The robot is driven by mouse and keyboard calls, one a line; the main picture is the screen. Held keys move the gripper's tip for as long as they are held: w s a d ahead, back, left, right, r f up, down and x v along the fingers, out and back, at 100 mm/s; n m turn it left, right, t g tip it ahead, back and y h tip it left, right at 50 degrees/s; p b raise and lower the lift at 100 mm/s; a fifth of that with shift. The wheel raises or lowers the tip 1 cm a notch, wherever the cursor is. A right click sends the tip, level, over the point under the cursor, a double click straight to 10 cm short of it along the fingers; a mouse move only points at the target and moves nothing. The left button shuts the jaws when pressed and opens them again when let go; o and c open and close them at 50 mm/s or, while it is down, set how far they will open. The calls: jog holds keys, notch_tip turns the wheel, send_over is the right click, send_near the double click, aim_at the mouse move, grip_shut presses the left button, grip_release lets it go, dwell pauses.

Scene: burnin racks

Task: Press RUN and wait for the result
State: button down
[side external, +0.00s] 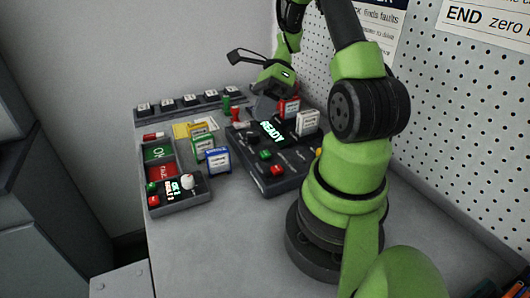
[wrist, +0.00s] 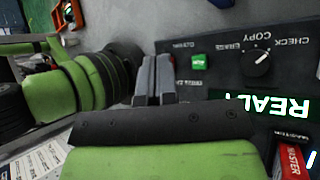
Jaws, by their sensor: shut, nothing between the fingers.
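A dark console (side external: 250,160) stands on the bench with a lit display (side external: 272,132) reading READY. It carries a green button (side external: 265,154) and a red button (side external: 277,170). In the wrist view the console (wrist: 225,85) shows the green button (wrist: 199,62), a black knob (wrist: 257,56) marked CHECK, COPY and ERASE, and the READY display (wrist: 265,104). The label by the green button is too small to read. My gripper (wrist: 155,62) is shut and empty, left of the green button in the wrist view and apart from it. In the side view my gripper (side external: 262,106) is at the console's far end.
Red (side external: 289,107) and white (side external: 307,122) cartridges stand at the console's back. A row of labelled blocks (side external: 190,101) lies behind. The front bench is clear.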

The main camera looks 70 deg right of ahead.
aim_at(263, 152)
jog(key=shift+f, duration=3.35)
jog(key=shift+f, duration=0.4)
jog(key=shift+f, duration=0.45)
jog(key=shift+r, duration=0.9)
jog(key=shift+r, duration=2.5)
